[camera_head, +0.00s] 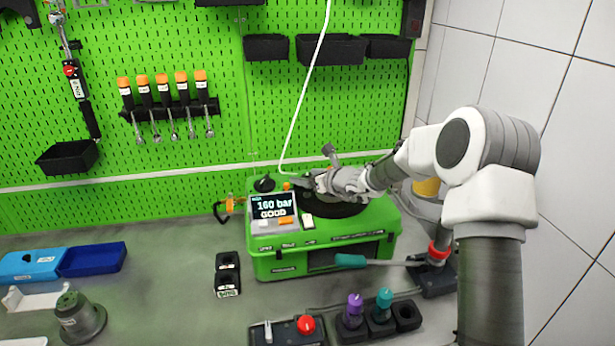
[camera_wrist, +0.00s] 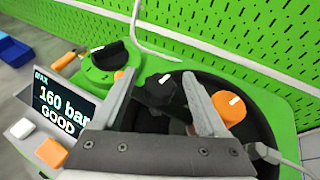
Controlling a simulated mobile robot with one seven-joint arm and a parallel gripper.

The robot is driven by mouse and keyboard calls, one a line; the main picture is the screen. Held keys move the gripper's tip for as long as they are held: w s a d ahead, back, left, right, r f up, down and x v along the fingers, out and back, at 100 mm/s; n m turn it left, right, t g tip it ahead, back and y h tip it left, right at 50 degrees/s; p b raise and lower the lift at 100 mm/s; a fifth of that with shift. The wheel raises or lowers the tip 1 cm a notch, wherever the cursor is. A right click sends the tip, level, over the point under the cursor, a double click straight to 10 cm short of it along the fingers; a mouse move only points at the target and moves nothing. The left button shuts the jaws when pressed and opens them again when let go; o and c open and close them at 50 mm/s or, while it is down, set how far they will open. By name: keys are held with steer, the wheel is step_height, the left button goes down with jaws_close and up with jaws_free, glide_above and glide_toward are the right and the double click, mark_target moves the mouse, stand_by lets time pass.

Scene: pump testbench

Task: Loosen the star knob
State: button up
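The green pump testbench (camera_head: 325,262) stands on the bench, and its screen reads 160 bar GOOD. In the wrist view a black lobed knob (camera_wrist: 160,88) with a white mark, which looks like the star knob, sits in the dark round recess. My gripper (camera_wrist: 160,76) is open, with one finger on each side of this knob. Small gaps seem to show between knob and fingers; contact cannot be told. An orange knob (camera_wrist: 229,106) with a white mark is right of the right finger. In the head view my gripper (camera_head: 309,184) is over the testbench top and hides the knob.
Another black knob (camera_wrist: 109,55) sits on the green top left of the fingers. A white hose (camera_head: 305,90) rises from the testbench along the green pegboard. Purple and teal-topped tools (camera_head: 355,303) stand in front.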

jaws_close()
steer(key=y+p, duration=0.1)
steer(key=p, duration=0.2)
steer(key=shift+r+n, duration=0.4)
steer(key=n+g+y+p, duration=0.1)
steer(key=p, duration=0.2)
steer(key=shift+w+n+g, duration=0.1)
steer(key=shift+n+g, duration=0.2)
steer(key=shift+f+n+g+y+p, duration=0.3)
steer(key=shift+y+p, duration=0.1)
steer(key=shift+p, duration=0.2)
steer(key=shift+o, duration=0.2)
jaws_free()
steer(key=shift+d, duration=0.1)
